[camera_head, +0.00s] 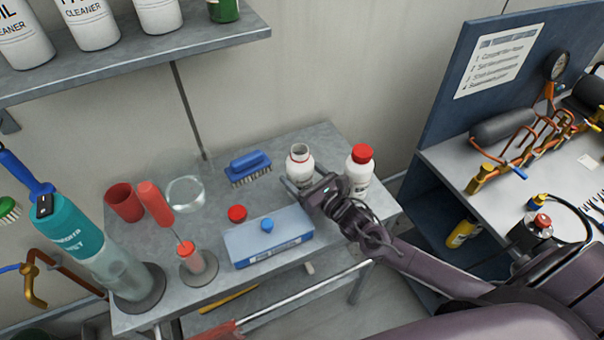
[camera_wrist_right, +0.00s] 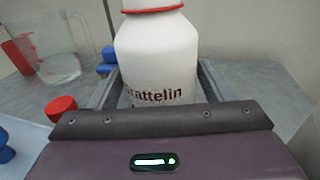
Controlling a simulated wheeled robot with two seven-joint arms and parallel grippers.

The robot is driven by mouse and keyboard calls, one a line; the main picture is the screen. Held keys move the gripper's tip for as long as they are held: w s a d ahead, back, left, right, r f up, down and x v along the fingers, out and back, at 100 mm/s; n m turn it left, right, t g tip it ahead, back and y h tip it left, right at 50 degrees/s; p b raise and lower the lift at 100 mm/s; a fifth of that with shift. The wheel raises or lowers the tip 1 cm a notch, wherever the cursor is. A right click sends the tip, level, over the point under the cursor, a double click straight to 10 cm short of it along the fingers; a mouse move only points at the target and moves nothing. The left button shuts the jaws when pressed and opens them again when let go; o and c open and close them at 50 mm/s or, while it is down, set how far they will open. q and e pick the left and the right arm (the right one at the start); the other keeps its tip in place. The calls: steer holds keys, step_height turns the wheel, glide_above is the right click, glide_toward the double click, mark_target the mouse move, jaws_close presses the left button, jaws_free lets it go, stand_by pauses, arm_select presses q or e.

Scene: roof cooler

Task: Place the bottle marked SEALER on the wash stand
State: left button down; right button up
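No label reading SEALER is legible in either view. An uncapped white bottle (camera_head: 299,166) with a red neck ring stands upright on the grey table. In the right wrist view this bottle (camera_wrist_right: 158,60) shows partial lettering like "rattelin". My right gripper (camera_head: 308,182) is low at this bottle, with one finger on each side. Whether the fingers press on it is not clear. A second white bottle (camera_head: 358,176) with a red cap stands just right of the gripper; its label is too small to read. My left gripper is not in view.
The grey table (camera_head: 330,138) also holds a blue brush (camera_head: 249,166), a glass beaker (camera_head: 186,193), a red cup (camera_head: 124,203), a loose red cap (camera_head: 237,213), a blue box (camera_head: 268,240) and a teal cylinder (camera_head: 80,240). A shelf (camera_head: 150,52) with bottles hangs above. A workbench (camera_head: 455,160) stands right.

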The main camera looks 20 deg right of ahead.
steer(key=shift+o, duration=0.6)
steer(key=shift+r+p, duration=0.3)
steer(key=b+v, duration=0.1)
steer(key=v, duration=0.4)
steer(key=b+v, duration=0.1)
steer(key=v, duration=0.4)
steer(key=shift+s+d+f, duration=0.1)
steer(key=shift+s+f, duration=0.1)
steer(key=shift+s, duration=0.1)
steer(key=shift+s+d+r, duration=0.1)
steer(key=shift+s+d, duration=0.1)
steer(key=shift+s, duration=0.5)
